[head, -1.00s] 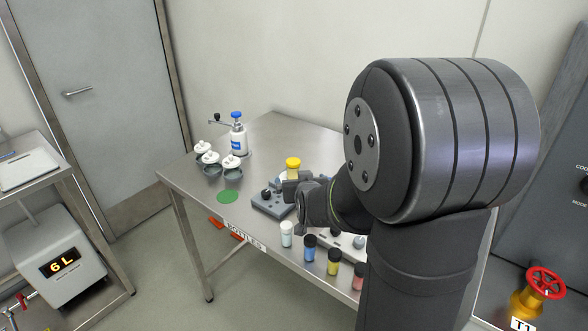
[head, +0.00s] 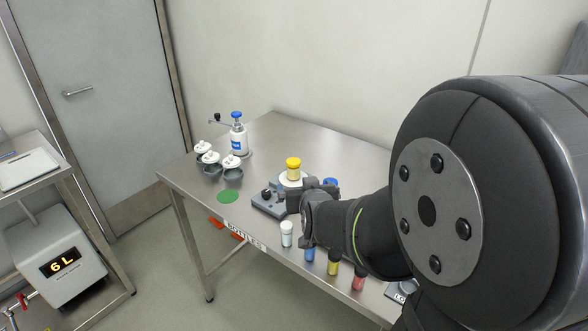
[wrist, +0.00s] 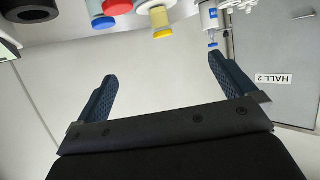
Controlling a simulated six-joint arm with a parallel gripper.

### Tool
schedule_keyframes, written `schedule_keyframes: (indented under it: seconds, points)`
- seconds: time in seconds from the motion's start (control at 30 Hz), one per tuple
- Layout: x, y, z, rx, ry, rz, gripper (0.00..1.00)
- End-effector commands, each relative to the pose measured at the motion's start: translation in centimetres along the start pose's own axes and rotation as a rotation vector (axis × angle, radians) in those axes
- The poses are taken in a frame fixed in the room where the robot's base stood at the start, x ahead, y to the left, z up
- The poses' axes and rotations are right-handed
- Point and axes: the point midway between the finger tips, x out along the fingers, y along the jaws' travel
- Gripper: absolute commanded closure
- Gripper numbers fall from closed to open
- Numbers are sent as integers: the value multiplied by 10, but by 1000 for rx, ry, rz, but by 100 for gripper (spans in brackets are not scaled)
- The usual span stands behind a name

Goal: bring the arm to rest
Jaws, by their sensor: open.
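My gripper (head: 322,190) is over the steel table in the head view, beside the yellow-capped bottle; my forearm hides part of it. In the wrist view my gripper (wrist: 162,70) has its two dark fingers wide apart. Nothing is between them, only pale wall behind. My upper arm fills the right of the head view and hides the table's right part.
The steel table (head: 205,182) carries a yellow-capped bottle (head: 293,168) on a grey device, a blue-capped white bottle (head: 238,140), several lidded pots and a row of small vials along the front. A green disc (head: 229,196) lies in a clear patch.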

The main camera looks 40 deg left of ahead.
Motion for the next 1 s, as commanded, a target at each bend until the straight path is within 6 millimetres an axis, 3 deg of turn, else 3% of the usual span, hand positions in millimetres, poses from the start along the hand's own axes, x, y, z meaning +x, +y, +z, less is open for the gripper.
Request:
schedule_keyframes:
  seconds: [0.2,0.4,0.8,1.0]
  points:
    - [-24,0,0,1,0,0,0]
    - [-32,0,0,0,-1,0,0]
    - [-32,0,1,0,-2,0,0]
    - [-20,0,1,0,-4,0,0]
